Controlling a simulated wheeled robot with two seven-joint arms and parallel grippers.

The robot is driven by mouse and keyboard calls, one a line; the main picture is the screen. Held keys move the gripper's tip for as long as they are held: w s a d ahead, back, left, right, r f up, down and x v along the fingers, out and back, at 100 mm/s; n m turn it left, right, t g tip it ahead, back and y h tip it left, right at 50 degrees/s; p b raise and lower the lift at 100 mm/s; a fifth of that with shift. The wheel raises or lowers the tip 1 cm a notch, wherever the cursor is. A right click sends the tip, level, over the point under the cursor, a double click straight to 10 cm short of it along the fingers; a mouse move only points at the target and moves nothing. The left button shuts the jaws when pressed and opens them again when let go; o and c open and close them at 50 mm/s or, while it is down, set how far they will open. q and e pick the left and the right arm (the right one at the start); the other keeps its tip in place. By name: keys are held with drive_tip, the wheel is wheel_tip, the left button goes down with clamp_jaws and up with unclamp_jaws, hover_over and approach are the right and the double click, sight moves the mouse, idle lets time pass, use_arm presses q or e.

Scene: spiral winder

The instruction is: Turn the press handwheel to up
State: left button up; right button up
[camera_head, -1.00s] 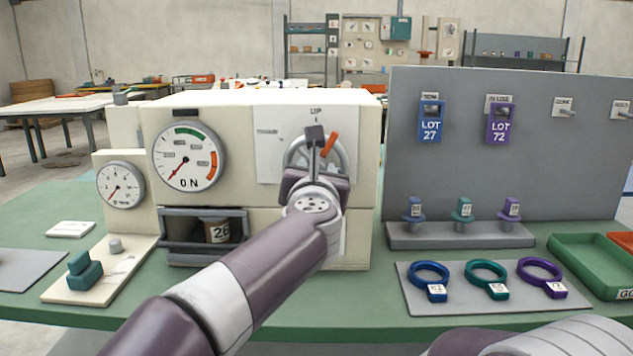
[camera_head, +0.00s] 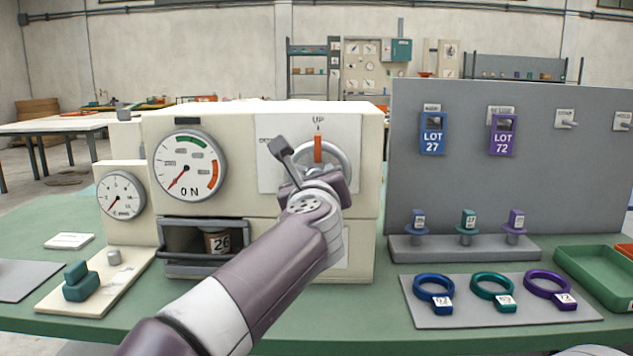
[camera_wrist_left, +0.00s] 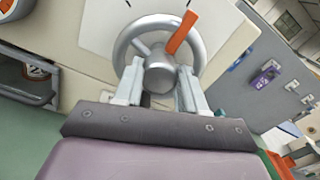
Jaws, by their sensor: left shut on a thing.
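The press handwheel (camera_head: 343,157) is a grey ring with a hub, on the front of the cream press. Its orange marker (camera_head: 318,149) stands upright, just below the "UP" label (camera_head: 318,120) on the white plate. My left gripper (camera_head: 316,184) is at the handwheel, and my wrist hides the wheel's lower part in the head view. In the left wrist view, the two fingers of the gripper (camera_wrist_left: 158,88) lie on either side of the grey hub (camera_wrist_left: 160,74), shut on the handwheel. The orange marker (camera_wrist_left: 181,33) shows there too. My right gripper is not in view.
A large dial (camera_head: 187,166) and a drawer-like opening (camera_head: 203,248) are left of the wheel. A grey panel (camera_head: 465,165) with hanging lot tags stands to the right. Colored rings lie on a grey mat (camera_head: 455,318) in front of it.

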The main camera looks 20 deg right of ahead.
use_arm(q)
drive_tip(key=shift+f, duration=0.15)
drive_tip(key=o, duration=1.1)
drive_tip(key=shift+c, duration=0.2)
drive_tip(key=b+v, duration=0.2)
drive_tip(key=v, duration=1)
drive_tip(key=shift+s, duration=0.35)
drive_tip(key=shift+a, duration=0.1)
